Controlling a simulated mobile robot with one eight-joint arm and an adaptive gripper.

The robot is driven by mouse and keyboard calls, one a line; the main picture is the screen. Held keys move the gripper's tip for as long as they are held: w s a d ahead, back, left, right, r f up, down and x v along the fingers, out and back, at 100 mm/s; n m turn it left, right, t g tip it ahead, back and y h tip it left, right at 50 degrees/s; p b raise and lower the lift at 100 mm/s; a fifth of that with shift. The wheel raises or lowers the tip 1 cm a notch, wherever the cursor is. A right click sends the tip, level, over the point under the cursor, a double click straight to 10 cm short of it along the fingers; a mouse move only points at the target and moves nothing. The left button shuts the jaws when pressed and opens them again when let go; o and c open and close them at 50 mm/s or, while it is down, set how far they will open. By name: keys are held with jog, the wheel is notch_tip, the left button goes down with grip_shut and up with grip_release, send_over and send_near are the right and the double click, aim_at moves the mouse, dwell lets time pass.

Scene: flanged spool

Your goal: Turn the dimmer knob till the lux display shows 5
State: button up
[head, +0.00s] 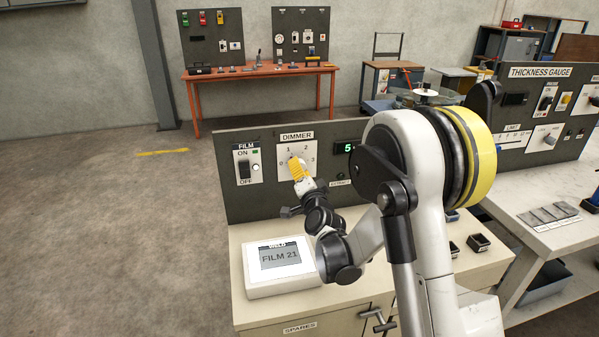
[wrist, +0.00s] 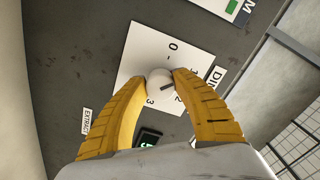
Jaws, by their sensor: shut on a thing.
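The dimmer knob (wrist: 158,76) is a pale round knob on a white plate (wrist: 150,50) marked 0 to 3. My gripper (wrist: 162,80) has its two yellow fingers on either side of the knob and is shut on it. A dark mark on the knob points toward the right finger, near the 2; its exact reading is hard to tell. In the head view the yellow fingers (head: 297,168) cover most of the knob. The lux display (head: 346,148) shows a green 5 at its left end; my arm hides its right part. In the wrist view the display (wrist: 148,138) is partly hidden.
A film switch (head: 245,165) is left of the dimmer on the same dark panel (head: 230,205). A white box reading FILM 21 (head: 280,262) sits on the bench below. Small dark trays (head: 478,242) stand at right. A thickness gauge panel (head: 525,110) stands farther right.

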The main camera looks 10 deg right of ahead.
jog(key=shift+m, duration=1.5)
jog(key=shift+r+b, duration=0.1)
jog(key=shift+b, duration=0.2)
jog(key=o, duration=1.2)
jog(key=shift+s, duration=0.1)
jog(key=s, duration=1.1)
jog(key=shift+s, duration=0.4)
